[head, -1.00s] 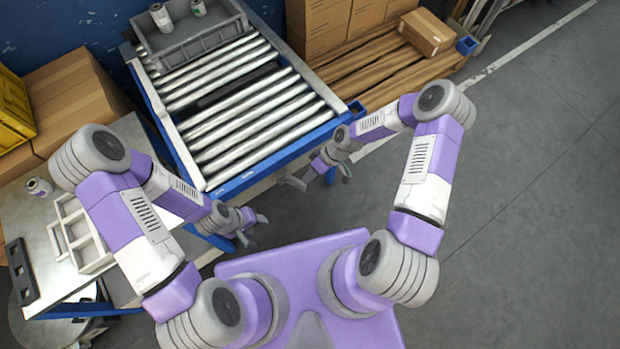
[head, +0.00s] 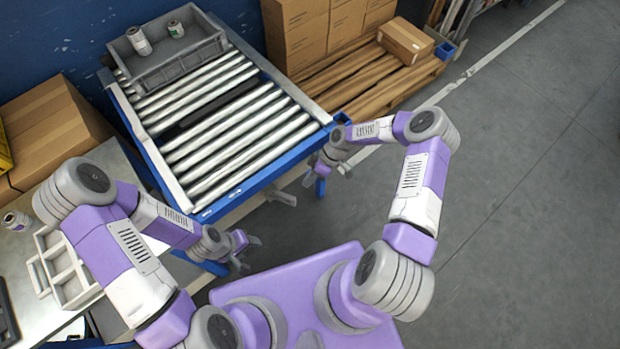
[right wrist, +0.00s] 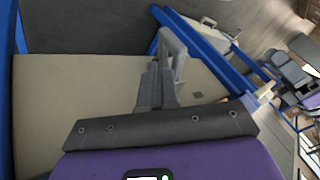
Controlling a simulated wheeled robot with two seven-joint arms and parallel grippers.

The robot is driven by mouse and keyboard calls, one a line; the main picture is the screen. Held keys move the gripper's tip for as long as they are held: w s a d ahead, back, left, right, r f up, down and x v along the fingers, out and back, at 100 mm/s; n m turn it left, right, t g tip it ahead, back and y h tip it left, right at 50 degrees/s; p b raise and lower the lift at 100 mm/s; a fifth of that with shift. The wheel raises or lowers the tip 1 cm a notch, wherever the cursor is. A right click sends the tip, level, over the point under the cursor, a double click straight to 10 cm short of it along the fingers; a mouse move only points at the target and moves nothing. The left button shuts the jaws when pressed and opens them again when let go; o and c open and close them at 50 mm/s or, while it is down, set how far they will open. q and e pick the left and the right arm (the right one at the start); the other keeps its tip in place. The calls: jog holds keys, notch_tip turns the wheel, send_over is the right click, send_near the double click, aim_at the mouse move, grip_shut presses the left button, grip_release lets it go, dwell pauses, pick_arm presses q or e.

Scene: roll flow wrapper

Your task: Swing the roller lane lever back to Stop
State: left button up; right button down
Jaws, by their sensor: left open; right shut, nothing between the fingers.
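The roller lane (head: 235,120) has shiny rollers in a blue frame. A grey bar that looks like its lever (head: 282,197) sticks out below the lane's front right corner. In the right wrist view a bent grey bar, likely the same lever (right wrist: 174,44), stands just beyond my fingertips; I cannot tell if they touch. My right gripper (head: 312,180) is shut and empty beside the lane's front right corner; its fingers also show in the right wrist view (right wrist: 158,84). My left gripper (head: 252,252) is open and empty in front of the lane. No Stop marking is readable.
A grey crate (head: 165,62) with two cans stands on the lane's far end. A side table (head: 28,265) at left holds a divided tray (head: 66,268) and a can (head: 17,220). Cartons (head: 320,30) and a pallet (head: 375,75) stand behind right. The floor at right is clear.

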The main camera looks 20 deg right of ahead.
jog(key=b+x, duration=0.1)
jog(key=x, duration=0.5)
jog(key=shift+a+f, duration=0.2)
jog(key=shift+f, duration=0.05)
jog(key=shift+s, duration=0.15)
